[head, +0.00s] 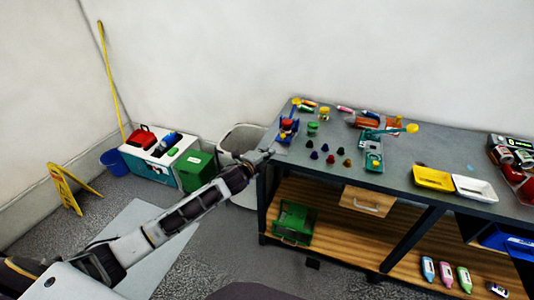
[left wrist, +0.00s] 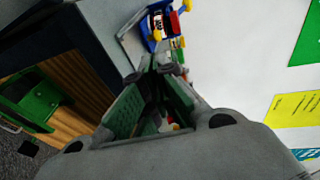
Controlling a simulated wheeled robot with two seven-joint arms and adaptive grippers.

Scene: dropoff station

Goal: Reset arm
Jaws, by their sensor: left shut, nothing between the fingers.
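My left arm reaches in from the lower left in the head view. Its left gripper (head: 262,156) is at the left end of the dark workbench (head: 440,147), close to the bench's corner. In the left wrist view the left gripper (left wrist: 160,66) has its fingertips together with nothing between them. A blue and red item (head: 287,128) lies on the bench just beyond the fingertips; it also shows in the left wrist view (left wrist: 154,20). I cannot tell whether the fingertips touch the bench edge. My right gripper is not in view.
A white bin (head: 240,140) stands behind the gripper, left of the bench. A green bin (head: 194,170), a blue bucket (head: 113,162) and a yellow floor sign (head: 66,188) stand further left. Yellow (head: 433,178) and white (head: 474,188) trays are on the bench. A green crate (head: 294,221) is on the lower shelf.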

